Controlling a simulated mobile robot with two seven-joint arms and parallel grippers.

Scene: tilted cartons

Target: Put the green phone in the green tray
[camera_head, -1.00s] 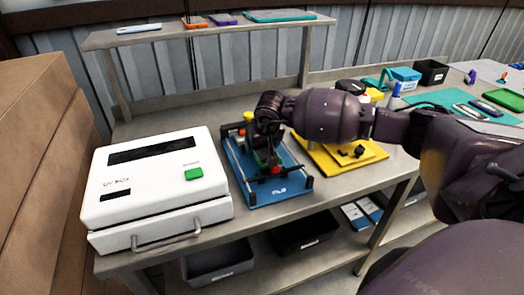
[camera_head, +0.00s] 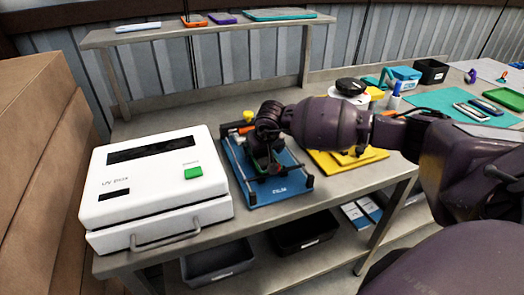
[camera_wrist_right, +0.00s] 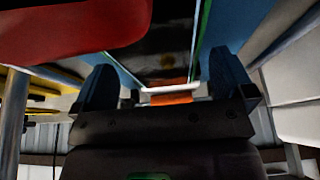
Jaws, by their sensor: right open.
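My right gripper (camera_head: 268,166) hangs low over the blue fixture (camera_head: 285,186) on the bench, its fingers mostly hidden by the wrist in the head view. In the right wrist view the open gripper (camera_wrist_right: 163,82) has its two blue-tipped fingers apart. Beyond and between them is a dark panel with thin green edges (camera_wrist_right: 167,40), possibly the green phone; I cannot tell for sure. No finger clearly touches it. The green tray (camera_head: 505,98) lies at the far right of the bench. My left gripper is not in view.
A white UV box (camera_head: 150,185) stands left of the blue fixture. A yellow fixture (camera_head: 372,158) is to its right. Phones (camera_head: 472,113) lie on a teal mat (camera_head: 435,98) by the tray. A shelf (camera_head: 210,30) runs above the bench; bins (camera_head: 215,262) sit below.

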